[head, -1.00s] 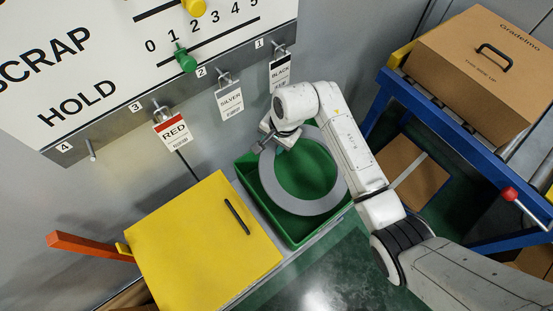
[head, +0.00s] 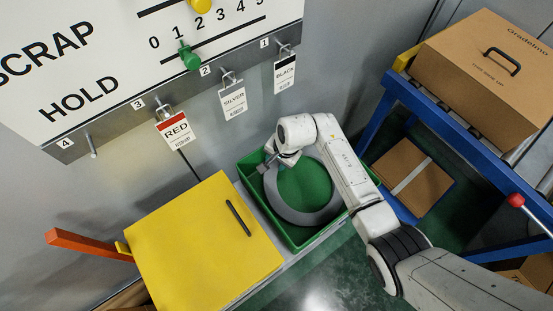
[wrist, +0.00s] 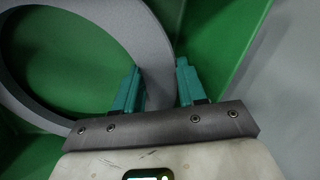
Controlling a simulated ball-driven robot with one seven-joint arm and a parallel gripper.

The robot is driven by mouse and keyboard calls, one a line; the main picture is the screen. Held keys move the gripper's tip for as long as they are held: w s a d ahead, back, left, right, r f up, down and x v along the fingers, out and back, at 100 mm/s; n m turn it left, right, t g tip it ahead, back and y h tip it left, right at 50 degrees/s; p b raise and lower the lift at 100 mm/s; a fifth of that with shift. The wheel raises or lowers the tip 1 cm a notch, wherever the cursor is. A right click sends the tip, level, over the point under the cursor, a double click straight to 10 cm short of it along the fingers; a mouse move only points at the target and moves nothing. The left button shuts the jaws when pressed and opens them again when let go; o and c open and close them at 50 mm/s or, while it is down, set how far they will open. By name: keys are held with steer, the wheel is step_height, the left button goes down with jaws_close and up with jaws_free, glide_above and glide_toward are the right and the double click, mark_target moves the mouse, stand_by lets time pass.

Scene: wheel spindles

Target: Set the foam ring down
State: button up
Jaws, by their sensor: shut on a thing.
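The grey foam ring (head: 298,216) is within the outline of the green tray (head: 303,186) in the head view. The wrist view shows the ring (wrist: 157,42) above or on the tray's green floor (wrist: 75,58); I cannot tell if it touches the floor. My gripper (head: 266,166) is at the ring's left side. In the wrist view its teal fingers (wrist: 157,76) stand on either side of the ring's band, shut on it. The fingertips are hard to see in the head view.
A yellow-topped box (head: 200,245) stands left of the tray. Behind hang the red tag (head: 176,130), silver tag (head: 234,101) and black tag (head: 285,75) on hooks. A blue-framed conveyor (head: 430,125) with a cardboard box (head: 485,62) is at right.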

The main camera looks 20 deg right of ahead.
steer(key=shift+f, duration=0.15)
steer(key=o, duration=0.7)
steer(key=shift+o, duration=0.2)
steer(key=p+v, duration=0.1)
steer(key=v, duration=1.1)
